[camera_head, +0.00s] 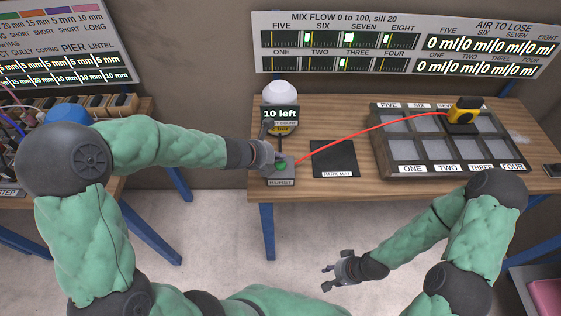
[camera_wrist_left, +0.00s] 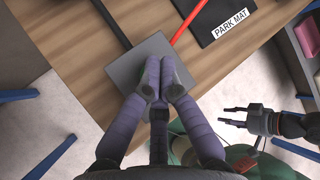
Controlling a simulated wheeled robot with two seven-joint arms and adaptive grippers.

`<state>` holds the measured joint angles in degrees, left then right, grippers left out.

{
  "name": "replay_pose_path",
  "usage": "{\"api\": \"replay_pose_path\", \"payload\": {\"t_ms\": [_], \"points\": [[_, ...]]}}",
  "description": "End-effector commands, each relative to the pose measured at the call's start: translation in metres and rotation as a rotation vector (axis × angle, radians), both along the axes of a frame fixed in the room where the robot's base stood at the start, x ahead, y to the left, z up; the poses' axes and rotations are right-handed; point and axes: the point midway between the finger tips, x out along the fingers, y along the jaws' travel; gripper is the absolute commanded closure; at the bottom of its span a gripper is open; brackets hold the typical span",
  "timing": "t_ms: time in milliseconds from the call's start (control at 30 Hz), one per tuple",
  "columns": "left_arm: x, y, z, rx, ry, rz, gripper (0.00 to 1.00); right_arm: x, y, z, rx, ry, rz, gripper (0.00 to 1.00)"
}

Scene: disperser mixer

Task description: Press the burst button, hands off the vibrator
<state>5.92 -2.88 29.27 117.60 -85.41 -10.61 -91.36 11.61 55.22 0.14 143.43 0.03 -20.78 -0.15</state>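The burst button (camera_head: 281,164) is a green button on a grey box labelled BURST (camera_head: 281,182), at the left end of the wooden bench. My left gripper (camera_head: 277,160) is right over the button. In the left wrist view its fingers (camera_wrist_left: 157,85) are together against or just above the grey box (camera_wrist_left: 128,68) and hide the button, so contact is unclear. The yellow vibrator (camera_head: 463,110) sits at the back of the compartment tray (camera_head: 452,170), with a red cable running to the box. My right gripper (camera_head: 335,275) is open and empty in front of the bench.
A dark park mat (camera_head: 334,159) lies empty right of the button box. A device with a white dome and a display reading "10 left" (camera_head: 281,114) stands behind the button. A panel of level bars and ml readouts (camera_head: 405,45) hangs on the wall.

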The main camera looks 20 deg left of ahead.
Motion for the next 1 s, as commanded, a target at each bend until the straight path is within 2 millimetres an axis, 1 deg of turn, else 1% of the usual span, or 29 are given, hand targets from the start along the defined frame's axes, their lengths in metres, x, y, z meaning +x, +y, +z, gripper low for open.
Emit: {"api": "replay_pose_path", "payload": {"t_ms": [133, 233, 700, 800, 1000], "points": [[0.0, 0.0, 0.002, 0.0, 0.0, 0.0, 1.0, 0.0, 0.0, 0.002, 0.0, 0.0, 0.0, 0.6], [0.0, 0.0, 0.008, 0.0, 0.0, 0.0, 1.0, 0.0, 0.0, 0.008, 0.0, 0.0, 0.0, 0.6], [0.0, 0.0, 0.049, 0.001, 0.0, -0.001, 1.0, 0.0, 0.0, 0.047, 0.0, 0.0, 0.0, 0.6], [0.0, 0.0, 0.052, 0.001, 0.0, -0.001, 1.0, 0.0, 0.0, 0.05, 0.0, 0.0, 0.0, 0.6], [0.0, 0.0, 0.05, 0.001, 0.0, -0.001, 1.0, 0.0, 0.0, 0.048, 0.0, 0.0, 0.0, 0.6]]}}
